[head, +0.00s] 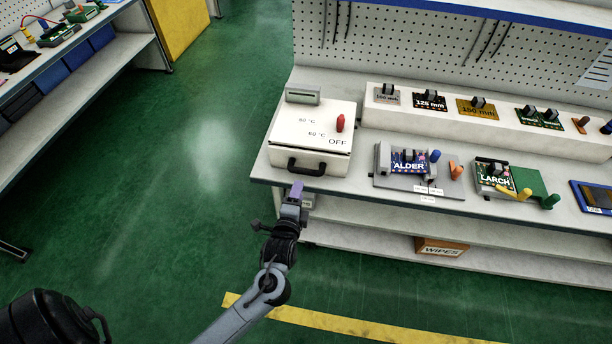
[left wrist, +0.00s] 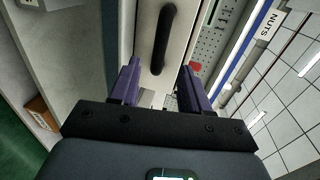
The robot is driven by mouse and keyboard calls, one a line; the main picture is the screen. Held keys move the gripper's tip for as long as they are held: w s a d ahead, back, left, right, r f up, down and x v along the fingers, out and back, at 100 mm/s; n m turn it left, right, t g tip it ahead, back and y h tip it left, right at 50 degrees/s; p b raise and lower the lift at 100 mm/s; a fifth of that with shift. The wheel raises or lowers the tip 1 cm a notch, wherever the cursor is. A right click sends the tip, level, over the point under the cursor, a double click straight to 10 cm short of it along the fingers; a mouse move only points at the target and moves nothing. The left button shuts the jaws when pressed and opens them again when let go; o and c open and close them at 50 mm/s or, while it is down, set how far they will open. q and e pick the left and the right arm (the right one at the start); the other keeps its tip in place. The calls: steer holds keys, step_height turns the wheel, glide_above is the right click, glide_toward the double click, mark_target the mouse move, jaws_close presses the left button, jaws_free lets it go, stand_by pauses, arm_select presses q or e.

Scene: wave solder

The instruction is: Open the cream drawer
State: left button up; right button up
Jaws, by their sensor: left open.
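The cream drawer (head: 333,165) is the lower front of a cream box with a dial plate marked OFF, at the left end of the bench. It looks closed. A black bar handle (head: 305,173) is on its front. My left gripper (head: 296,190), with purple fingers, is just in front of and below the handle in the head view. In the left wrist view the handle (left wrist: 164,38) lies ahead, its near end in line with the gap between the open fingers (left wrist: 159,78). Contact cannot be told. My right gripper is not in view.
The cream box (head: 313,125) has a red knob (head: 340,123) on top. To its right stand an ALDER board fixture (head: 408,163) and a LARCH board (head: 493,177). A WIPES box (head: 441,247) sits on the lower shelf. Green floor in front is clear.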

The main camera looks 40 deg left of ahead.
mark_target(304, 174)
arm_select(q)
steer(key=b+x, duration=0.2)
steer(key=x, duration=0.6)
steer(key=shift+w+a+f, duration=0.1)
steer(key=shift+w, duration=0.25)
steer(key=shift+x, duration=0.85)
steer(key=shift+c, duration=0.2)
jaws_close()
